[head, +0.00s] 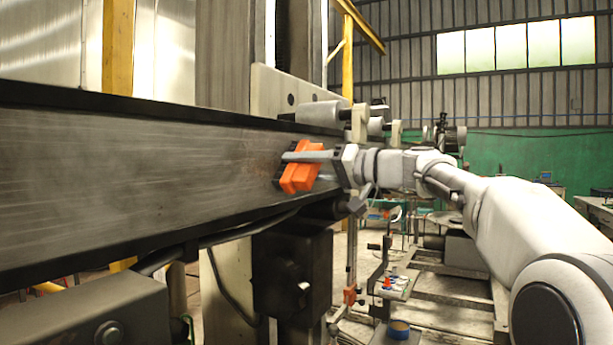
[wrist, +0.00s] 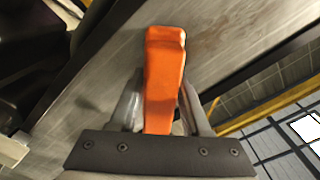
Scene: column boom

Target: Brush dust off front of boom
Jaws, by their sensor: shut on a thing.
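The boom (head: 120,170) is a long grey metal beam with dark edges, running from the left of the head view to the column plate. Its front face (wrist: 105,97) also fills much of the wrist view. My gripper (head: 300,157) is shut on an orange brush (head: 300,178), near the boom's right end. The brush (wrist: 164,75) stands between my two fingers in the wrist view. Its dark bristle side faces the boom's front face and looks close to it; I cannot tell whether it touches. No dust is clearly distinguishable on the face.
A pale plate (head: 280,92) with cylinders (head: 320,113) projects above the boom's right end. A dark block (head: 292,272) and a cable (head: 220,237) sit below the boom. A stand with small items (head: 398,284) is on the lower right. The boom's face left of the brush is unobstructed.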

